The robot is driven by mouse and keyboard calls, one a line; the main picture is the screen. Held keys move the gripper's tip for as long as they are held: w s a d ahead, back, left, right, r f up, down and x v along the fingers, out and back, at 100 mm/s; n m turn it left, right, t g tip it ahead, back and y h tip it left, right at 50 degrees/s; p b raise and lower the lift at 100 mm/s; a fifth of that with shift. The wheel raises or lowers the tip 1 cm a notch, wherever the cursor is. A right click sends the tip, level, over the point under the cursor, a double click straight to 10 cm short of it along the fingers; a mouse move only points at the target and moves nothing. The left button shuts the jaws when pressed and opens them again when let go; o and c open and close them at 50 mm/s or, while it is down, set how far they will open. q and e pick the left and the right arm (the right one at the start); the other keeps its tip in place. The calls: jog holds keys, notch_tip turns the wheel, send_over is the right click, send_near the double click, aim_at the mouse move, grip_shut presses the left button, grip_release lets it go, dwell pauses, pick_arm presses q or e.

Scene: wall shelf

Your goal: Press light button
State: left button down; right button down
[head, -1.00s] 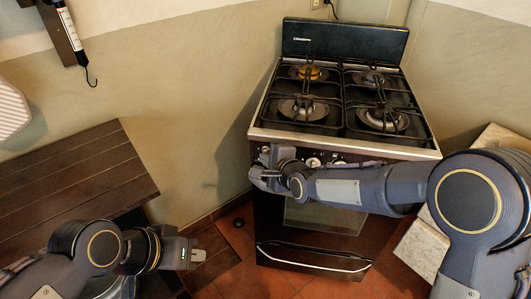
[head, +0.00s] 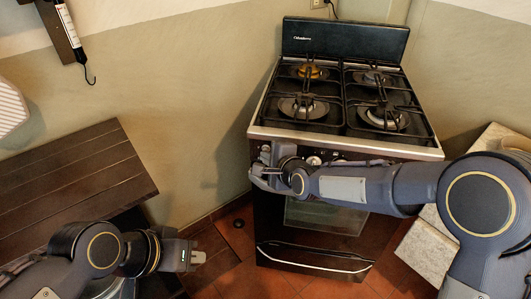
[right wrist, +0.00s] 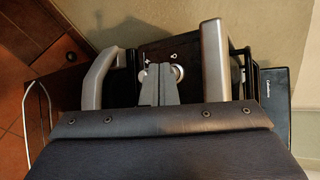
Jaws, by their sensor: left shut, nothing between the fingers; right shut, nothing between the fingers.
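The stove (head: 346,32) stands at the middle right in the head view. Its dark front panel, below the silver rim, carries white knobs (head: 313,160); my right forearm covers much of it. In the right wrist view the panel (right wrist: 158,50) shows knobs and small white symbols; I cannot tell which part is the light button. My right gripper (head: 262,172) is shut and empty, close in front of the panel's left part. Its fingertips (right wrist: 158,68) overlap the knobs in the wrist view; contact cannot be told. My left gripper (head: 198,257) is shut and empty, low at the left.
A dark slatted bench (head: 75,180) stands at the left. A pale stone-topped block (head: 425,250) is right of the stove. A hanging scale with a hook (head: 70,35) is on the wall. Red tiled floor (head: 240,275) is open between bench and stove.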

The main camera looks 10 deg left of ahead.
jog(key=shift+s, duration=0.1)
jog(key=s, duration=0.6)
jog(key=shift+d, duration=0.1)
dwell(0.5)
